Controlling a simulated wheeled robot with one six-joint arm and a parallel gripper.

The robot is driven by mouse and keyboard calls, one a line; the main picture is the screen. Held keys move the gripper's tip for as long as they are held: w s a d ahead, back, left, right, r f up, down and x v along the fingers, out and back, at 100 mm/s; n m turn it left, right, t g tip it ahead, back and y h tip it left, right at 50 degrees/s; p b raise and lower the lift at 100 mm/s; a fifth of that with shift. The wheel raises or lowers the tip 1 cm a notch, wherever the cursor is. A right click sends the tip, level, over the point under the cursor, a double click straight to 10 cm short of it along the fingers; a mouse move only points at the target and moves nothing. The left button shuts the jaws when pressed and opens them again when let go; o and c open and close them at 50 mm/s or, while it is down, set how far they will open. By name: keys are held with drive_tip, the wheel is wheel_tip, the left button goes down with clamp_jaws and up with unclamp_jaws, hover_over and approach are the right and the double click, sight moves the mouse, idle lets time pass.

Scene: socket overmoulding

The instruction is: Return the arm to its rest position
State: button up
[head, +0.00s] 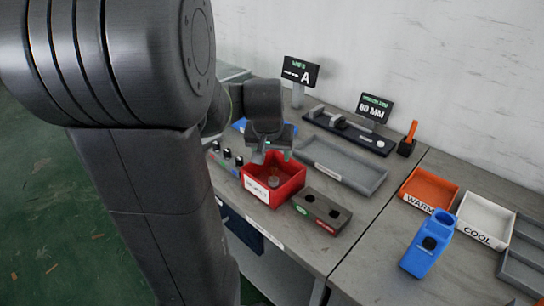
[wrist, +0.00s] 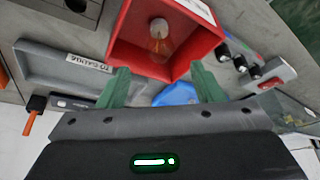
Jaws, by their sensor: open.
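My gripper (head: 272,155) hangs above the back edge of the red bin (head: 291,188) in the head view. In the wrist view, the two green fingers of my gripper (wrist: 162,82) stand apart with nothing between them. The red bin (wrist: 125,38) is seen from above there, just beyond the fingertips. My arm fills the left of the head view and hides part of the bench.
A grey tray (head: 340,163) and a dark two-hole block (head: 321,209) stand right of the bin. Further right are an orange WARM tray (head: 430,186), a white COOL tray (head: 484,219) and a blue device (head: 428,243). Two signs (head: 300,71) stand behind.

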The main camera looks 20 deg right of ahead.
sight(274, 169)
idle(0.3)
drive_tip(key=b+x, duration=0.1)
drive_tip(key=x, duration=1.1)
drive_tip(key=shift+s+f, duration=0.1)
drive_tip(key=shift+f, duration=0.1)
drive_tip(key=shift+r, duration=0.9)
